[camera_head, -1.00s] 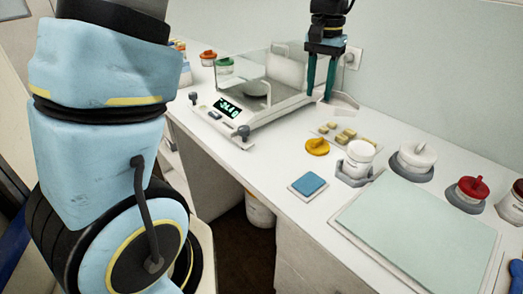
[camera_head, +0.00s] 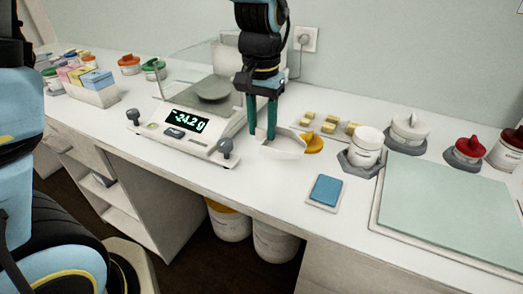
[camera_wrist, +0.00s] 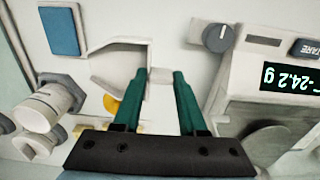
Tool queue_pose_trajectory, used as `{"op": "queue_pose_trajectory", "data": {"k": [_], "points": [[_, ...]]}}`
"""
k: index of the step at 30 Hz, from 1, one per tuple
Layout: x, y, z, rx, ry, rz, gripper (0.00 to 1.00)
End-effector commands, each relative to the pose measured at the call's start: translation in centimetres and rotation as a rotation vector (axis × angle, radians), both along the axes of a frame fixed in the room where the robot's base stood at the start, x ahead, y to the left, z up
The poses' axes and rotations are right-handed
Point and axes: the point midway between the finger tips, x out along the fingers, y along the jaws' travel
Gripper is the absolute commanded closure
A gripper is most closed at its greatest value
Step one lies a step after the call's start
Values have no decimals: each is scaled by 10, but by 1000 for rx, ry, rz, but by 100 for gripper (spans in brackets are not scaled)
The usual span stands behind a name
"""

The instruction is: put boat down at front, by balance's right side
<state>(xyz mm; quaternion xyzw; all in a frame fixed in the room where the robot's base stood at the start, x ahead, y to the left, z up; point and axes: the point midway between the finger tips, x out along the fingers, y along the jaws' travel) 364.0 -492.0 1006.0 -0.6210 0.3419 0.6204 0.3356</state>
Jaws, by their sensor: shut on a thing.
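The white weighing boat (camera_head: 285,148) is at the right side of the balance (camera_head: 150,127), close to its front right corner. My gripper (camera_head: 262,137) points down and is shut on the boat's narrow end. In the wrist view the fingertips (camera_wrist: 160,76) close on that tab, and the boat's wider body (camera_wrist: 118,45) extends to the left. The boat looks level and low over the counter; I cannot tell whether it touches. The balance, right of the fingers in the wrist view (camera_wrist: 240,88), reads -24.2 g and its pan (camera_head: 212,90) looks empty.
An orange lid (camera_head: 313,143) lies just right of the boat, partly behind it. A blue pad (camera_head: 326,190), a white jar (camera_head: 366,146) in a grey holder and a green mat (camera_head: 450,195) are farther right. The counter in front of the boat is clear.

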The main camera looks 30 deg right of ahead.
Motion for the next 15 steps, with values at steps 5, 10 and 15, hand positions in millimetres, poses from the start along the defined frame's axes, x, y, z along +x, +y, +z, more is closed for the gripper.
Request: {"op": "queue_pose_trajectory", "data": {"k": [5,10,15], "points": [[0,1,-21,2,1,1,100],[0,1,-42,6,2,1,100],[0,1,-59,2,0,1,100]]}}
